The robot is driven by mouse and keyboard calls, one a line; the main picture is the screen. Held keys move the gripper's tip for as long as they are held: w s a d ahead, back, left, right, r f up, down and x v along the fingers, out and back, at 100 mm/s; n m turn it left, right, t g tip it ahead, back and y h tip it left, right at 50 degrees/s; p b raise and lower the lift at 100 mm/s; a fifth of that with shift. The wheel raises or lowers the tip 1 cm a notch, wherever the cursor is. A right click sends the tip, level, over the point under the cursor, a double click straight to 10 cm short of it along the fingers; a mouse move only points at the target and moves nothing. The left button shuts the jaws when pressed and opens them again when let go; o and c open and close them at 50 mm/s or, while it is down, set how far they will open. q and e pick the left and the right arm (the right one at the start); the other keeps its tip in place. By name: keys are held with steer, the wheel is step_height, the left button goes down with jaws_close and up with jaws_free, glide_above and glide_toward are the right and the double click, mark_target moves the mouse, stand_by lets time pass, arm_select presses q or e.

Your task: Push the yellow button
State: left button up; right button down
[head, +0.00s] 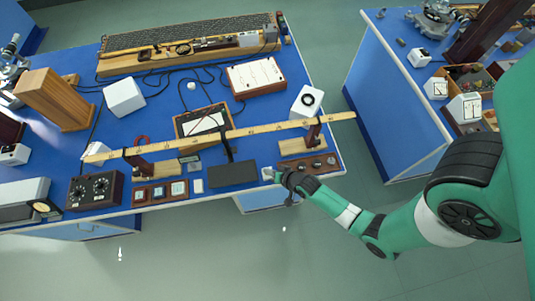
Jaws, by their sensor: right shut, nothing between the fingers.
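My right arm comes in from the right, and its gripper (268,174) is at the front edge of the blue bench. The gripper is small in the view and shut, with nothing between its fingers. It is at the left end of a brown panel with dark round knobs (316,164), just right of a black plate (232,174). I cannot make out a yellow button; the gripper covers part of the panel's left end. I cannot tell whether the fingertips touch the panel. My left gripper is not in view.
A long wooden rule (240,132) on stands runs across the bench behind the gripper. A white box with a black ring (306,101) stands behind the rule. A black dial box (95,189) is at the front left. Open floor lies before the bench.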

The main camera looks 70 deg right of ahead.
steer(key=shift+f, duration=0.3)
steer(key=shift+r, duration=0.1)
stand_by(0.3)
steer(key=shift+r+p, duration=0.75)
steer(key=shift+r, duration=0.1)
step_height(320, 180, up, 5)
steer(key=p, duration=0.5)
stand_by(0.4)
